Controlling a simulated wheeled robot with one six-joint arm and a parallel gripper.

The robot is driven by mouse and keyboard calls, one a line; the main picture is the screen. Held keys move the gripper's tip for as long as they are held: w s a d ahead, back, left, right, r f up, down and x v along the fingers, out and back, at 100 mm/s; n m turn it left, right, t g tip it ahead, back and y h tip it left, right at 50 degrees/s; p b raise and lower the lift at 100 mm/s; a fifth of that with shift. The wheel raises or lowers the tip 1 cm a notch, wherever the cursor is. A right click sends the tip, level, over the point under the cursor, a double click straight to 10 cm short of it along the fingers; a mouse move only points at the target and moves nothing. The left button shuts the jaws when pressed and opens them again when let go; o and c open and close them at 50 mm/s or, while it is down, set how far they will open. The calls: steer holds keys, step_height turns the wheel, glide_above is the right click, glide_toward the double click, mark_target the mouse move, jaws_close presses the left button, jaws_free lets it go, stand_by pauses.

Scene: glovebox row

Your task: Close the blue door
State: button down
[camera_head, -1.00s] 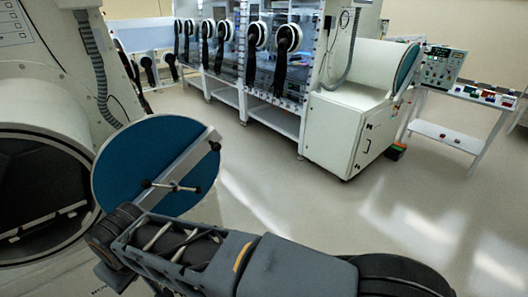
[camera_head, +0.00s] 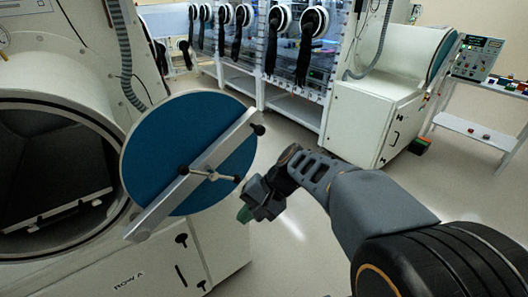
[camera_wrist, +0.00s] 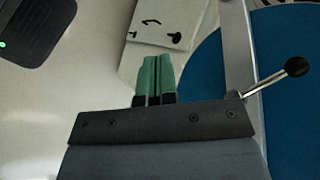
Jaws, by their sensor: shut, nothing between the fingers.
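The blue door (camera_head: 160,140) is a round disc with a grey metal bar (camera_head: 160,203) and a black-knobbed handle (camera_head: 212,174) across its face. It stands open at the right side of a round chamber opening (camera_head: 45,190) in the left white cabinet. My gripper (camera_head: 244,214) is just right of the door's lower edge, apart from the handle as far as I can tell. In the wrist view the green fingertips (camera_wrist: 155,75) are together and empty. The blue door (camera_wrist: 295,140), its bar (camera_wrist: 240,50) and the handle knob (camera_wrist: 297,66) are to their right.
A row of glovebox cabinets (camera_head: 290,75) with black gloves stands at the back. A white chamber box (camera_head: 375,120) with another round door is at the right, near a side table (camera_head: 475,133) with a control panel (camera_head: 476,57). Open floor lies between.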

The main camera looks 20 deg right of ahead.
steer(key=w+f+m+t+y+b, duration=0.2)
steer(key=w+m+y+b, duration=0.2)
steer(key=w+y, duration=0.3)
steer(key=m+t+y+b, duration=0.2)
steer(key=m+t+b, duration=0.4)
steer(key=m+t, duration=0.65)
glide_toward(257, 140)
steer(key=s+a+n+t, duration=0.2)
steer(key=s+n+t, duration=0.1)
steer(key=s, duration=0.2)
steer(key=shift+m, duration=0.25)
steer(key=shift+w+a+r+p, duration=0.4)
steer(key=shift+w+a+r, duration=0.35)
steer(key=shift+a+r, duration=0.55)
steer(key=shift+w+a+r+p, duration=0.35)
steer(key=shift+w+a+r, duration=0.5)
steer(key=shift+r, duration=0.8)
steer(key=shift+w+a+r+p, duration=0.4)
steer(key=shift+w+a+r, duration=0.25)
steer(key=shift+a+r, duration=0.7)
steer(key=shift+d+r, duration=0.1)
steer(key=shift+d, duration=0.1)
